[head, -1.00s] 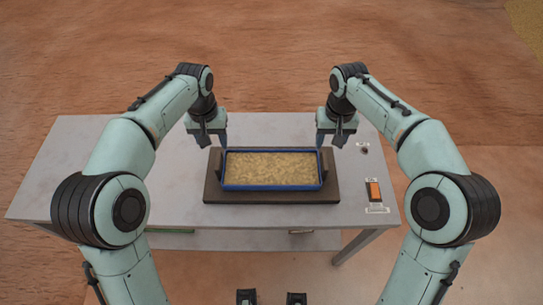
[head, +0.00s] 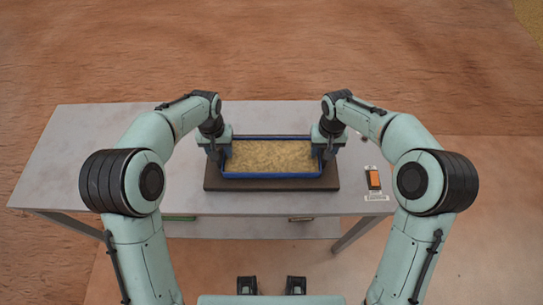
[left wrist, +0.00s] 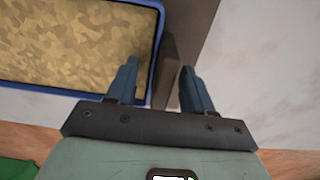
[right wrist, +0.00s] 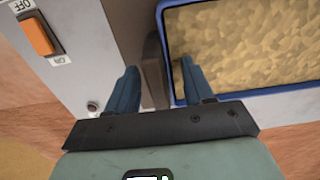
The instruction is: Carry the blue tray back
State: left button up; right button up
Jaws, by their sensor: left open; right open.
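The blue tray (head: 272,176), filled with tan, chip-like material, sits level on a dark base plate (head: 270,186) on the grey table. My left gripper (head: 217,152) is open at the tray's left end. In the left wrist view its fingers (left wrist: 160,88) lie either side of the tray's end wall (left wrist: 155,60) and a dark upright piece (left wrist: 169,75) beside it. My right gripper (head: 327,152) is open at the right end. In the right wrist view its fingers (right wrist: 160,88) similarly lie either side of a dark upright (right wrist: 152,65) and the tray wall (right wrist: 166,50). Contact cannot be told.
An orange switch (head: 373,180), labelled OFF and ON in the right wrist view (right wrist: 38,36), is on the table to the right of the base plate. A small round knob (right wrist: 92,106) is near the table edge. The table's left part (head: 110,155) is clear.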

pick_arm(q)
jog(key=shift+f, duration=1.1)
pick_arm(e)
jog(key=shift+f, duration=1.1)
pick_arm(q)
grip_shut()
pick_arm(e)
grip_shut()
pick_arm(q)
jog(key=shift+r, duration=0.1)
pick_arm(e)
jog(key=shift+r, duration=0.15)
